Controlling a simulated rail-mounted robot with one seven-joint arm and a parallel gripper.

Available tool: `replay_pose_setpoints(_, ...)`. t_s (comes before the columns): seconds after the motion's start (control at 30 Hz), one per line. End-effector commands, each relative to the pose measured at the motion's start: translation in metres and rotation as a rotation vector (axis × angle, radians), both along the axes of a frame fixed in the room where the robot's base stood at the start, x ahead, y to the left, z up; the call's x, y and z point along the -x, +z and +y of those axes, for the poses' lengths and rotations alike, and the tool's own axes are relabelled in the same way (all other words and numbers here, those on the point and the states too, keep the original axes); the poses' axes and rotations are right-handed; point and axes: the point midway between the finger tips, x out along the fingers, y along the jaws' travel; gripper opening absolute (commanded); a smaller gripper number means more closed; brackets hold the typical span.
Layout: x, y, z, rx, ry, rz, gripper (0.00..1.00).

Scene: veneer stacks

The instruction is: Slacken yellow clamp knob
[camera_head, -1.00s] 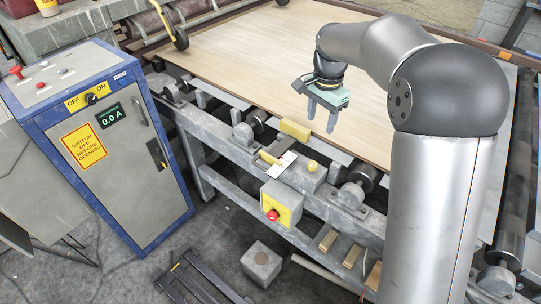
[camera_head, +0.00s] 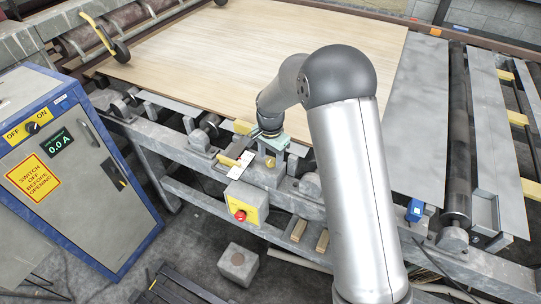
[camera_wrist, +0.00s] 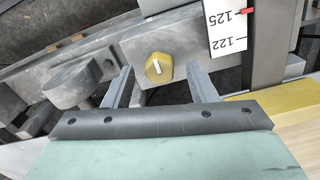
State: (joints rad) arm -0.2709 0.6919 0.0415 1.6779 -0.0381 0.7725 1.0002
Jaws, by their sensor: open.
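The yellow clamp knob (camera_wrist: 158,68) is a small faceted knob with a white line across its face. It sits on a grey metal block (camera_wrist: 125,50) on the machine's front rail. My gripper (camera_wrist: 160,76) is open, with one finger on each side of the knob. A gap shows between each finger and the knob in the wrist view, and I see no contact. In the head view my gripper (camera_head: 271,157) is low over the front rail, and its fingers partly hide the knob.
A white scale (camera_wrist: 229,27) marked 122 and 125 stands beside the knob, with a yellow block (camera_wrist: 282,110) nearby. A yellow box with a red button (camera_head: 240,214) hangs below the rail. A wood veneer sheet (camera_head: 230,60) lies behind. A blue-edged control cabinet (camera_head: 75,175) stands left.

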Motion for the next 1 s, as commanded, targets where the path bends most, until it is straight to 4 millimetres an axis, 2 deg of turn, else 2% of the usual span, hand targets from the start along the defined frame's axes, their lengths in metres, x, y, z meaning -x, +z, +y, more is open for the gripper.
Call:
replay_pose_setpoints(0.13, 0.0003, -0.0075, 0.0000, 0.000, 0.000, 0.000, 0.52)
replay_pose_setpoints(0.37, 0.0001, -0.0086, 0.0000, 0.000, 0.000, 0.000, 0.52)
replay_pose_setpoints(0.4, 0.0002, -0.0085, 0.0000, 0.000, 0.000, 0.000, 0.49)
replay_pose_setpoints(0.5, 0.0001, -0.0084, 0.0000, 0.000, 0.000, 0.000, 0.21)
replay_pose_setpoints(0.57, 0.0001, -0.0083, 0.0000, 0.000, 0.000, 0.000, 0.07)
replay_pose_setpoints(1.0, 0.0002, -0.0095, 0.0002, -0.001, 0.072, 0.000, 0.07)
